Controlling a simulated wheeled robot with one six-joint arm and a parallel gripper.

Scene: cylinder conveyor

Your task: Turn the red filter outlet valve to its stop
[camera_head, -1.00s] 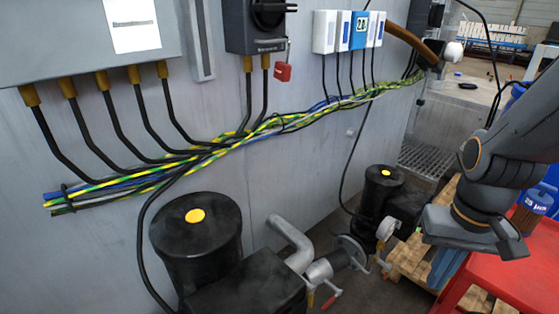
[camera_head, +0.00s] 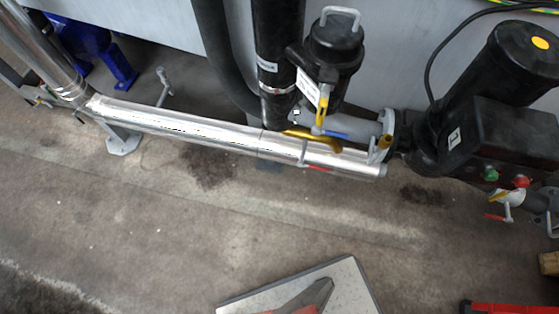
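A small valve with a red lever (camera_head: 318,168) sits on the shiny metal pipe (camera_head: 220,134), below a black canister with a grey handle (camera_head: 335,48), which looks like a filter housing. A second red lever (camera_head: 495,217) shows at the right, by the pump outlet. I cannot tell for sure which of the two is the filter outlet valve. How far either is turned is too small to read. My gripper and arm are out of view.
Yellow (camera_head: 322,105) and blue (camera_head: 335,135) levers sit close above the first red lever. A black pump (camera_head: 490,130) with green and red knobs stands at right. Black hoses run down at the centre. The concrete floor (camera_head: 160,230) in front is mostly clear, with dark stains.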

